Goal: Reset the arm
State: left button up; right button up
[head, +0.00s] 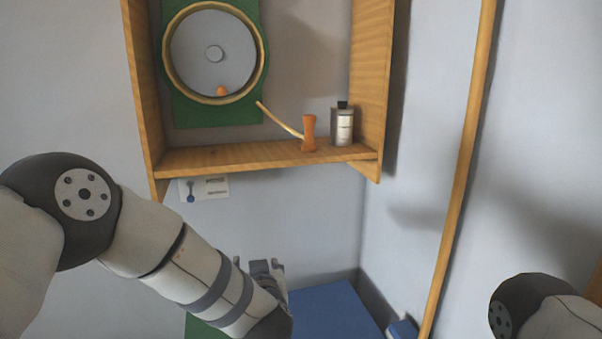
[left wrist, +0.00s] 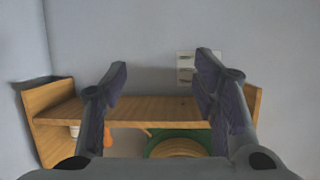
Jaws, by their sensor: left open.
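My left arm comes in from the left in the head view, and its gripper (head: 266,266) is low, below the wooden shelf and near the wall. In the left wrist view my left gripper (left wrist: 162,64) has its two fingers spread apart with nothing between them. The wooden shelf (left wrist: 150,109) shows beyond the fingers, apparently upside down. My right arm shows only in part at the lower right of the head view, and its gripper is out of the picture.
The wooden shelf (head: 250,157) holds an orange-handled tool (head: 309,133) and a bottle (head: 343,127). A blue surface (head: 335,310) lies low; a wooden pole (head: 462,170) stands right.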

pick_arm(q)
jog(key=s+a+f+m+g+h, duration=0.1)
jog(key=s+a+f+g+h, duration=0.2)
jog(key=s+f, duration=0.9)
jog(key=s+a+f+m+g, duration=0.25)
jog(key=s+f+g, duration=0.25)
jog(key=s+f, duration=0.65)
jog(key=s+a+g, duration=0.2)
jog(key=s, duration=0.8)
jog(key=s+a+n+g, duration=0.1)
jog(key=s+a+g, duration=0.2)
jog(key=s, duration=0.6)
jog(key=s+a+r+g, duration=0.1)
jog(key=s+a+g, duration=0.1)
jog(key=s, duration=0.8)
jog(key=shift+s+a+g+p, duration=0.35)
jog(key=shift+g, duration=0.35)
pick_arm(e)
jog(key=shift+w+r, duration=0.45)
jog(key=shift+w, duration=0.05)
